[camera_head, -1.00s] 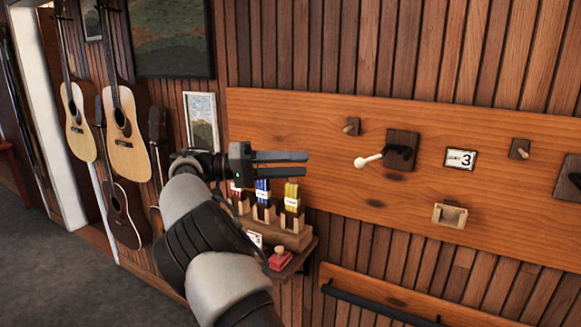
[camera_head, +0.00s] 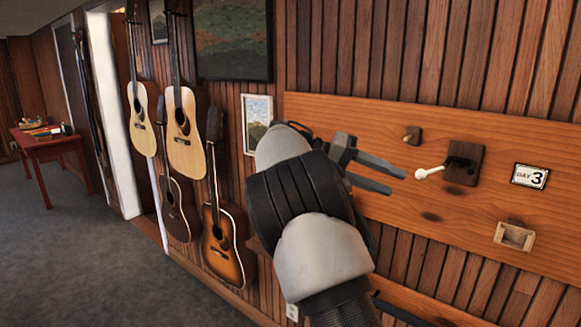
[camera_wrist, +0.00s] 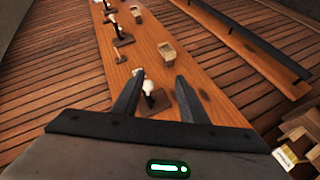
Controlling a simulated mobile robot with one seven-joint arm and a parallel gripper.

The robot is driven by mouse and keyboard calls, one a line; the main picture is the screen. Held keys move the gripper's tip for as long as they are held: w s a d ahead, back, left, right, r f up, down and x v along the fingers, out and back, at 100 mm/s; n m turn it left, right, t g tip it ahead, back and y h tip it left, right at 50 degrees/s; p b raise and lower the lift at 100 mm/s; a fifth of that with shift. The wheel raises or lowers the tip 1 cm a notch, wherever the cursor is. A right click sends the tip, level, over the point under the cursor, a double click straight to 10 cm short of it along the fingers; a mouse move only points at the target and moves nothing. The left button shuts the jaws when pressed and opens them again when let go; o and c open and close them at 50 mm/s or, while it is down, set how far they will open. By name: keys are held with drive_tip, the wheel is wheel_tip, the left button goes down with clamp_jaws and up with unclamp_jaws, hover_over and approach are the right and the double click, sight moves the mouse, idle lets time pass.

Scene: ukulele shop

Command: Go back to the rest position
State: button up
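My gripper (camera_head: 372,176) is in front of the orange wooden board (camera_head: 350,110) on the wall, with its fingers pointing right. Its two fingers are apart with nothing between them in the head view. The wrist view also shows the open fingers (camera_wrist: 158,100), with a dark block and white-tipped lever (camera_wrist: 150,95) beyond them, apart from the fingers. In the head view that lever (camera_head: 430,172) on its dark block sits to the right of the fingertips. My forearm hides part of the board and the wall below it.
Several guitars (camera_head: 184,130) hang on the left. A red table (camera_head: 50,145) stands far left. Grey floor (camera_head: 70,250) is open.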

drive_tip(key=s+d+f+n+t+y, duration=0.25)
drive_tip(key=s+y, duration=0.55)
drive_tip(key=s, duration=0.4)
drive_tip(key=s+a+f+n+t+y, duration=0.2)
drive_tip(key=s+a+t+y, duration=0.1)
drive_tip(key=s+a, duration=0.4)
drive_tip(key=s+a+f+n+t+y+p, duration=0.1)
drive_tip(key=s+a+f+n+t+y, duration=0.1)
drive_tip(key=s+a, duration=0.4)
drive_tip(key=s+t+y, duration=0.1)
drive_tip(key=s, duration=0.4)
drive_tip(key=shift+s+a+f+p, duration=0.3)
drive_tip(key=shift+s+a, duration=0.05)
drive_tip(key=shift+s, duration=0.05)
drive_tip(key=shift+c, duration=1)
drive_tip(key=shift+d, duration=0.15)
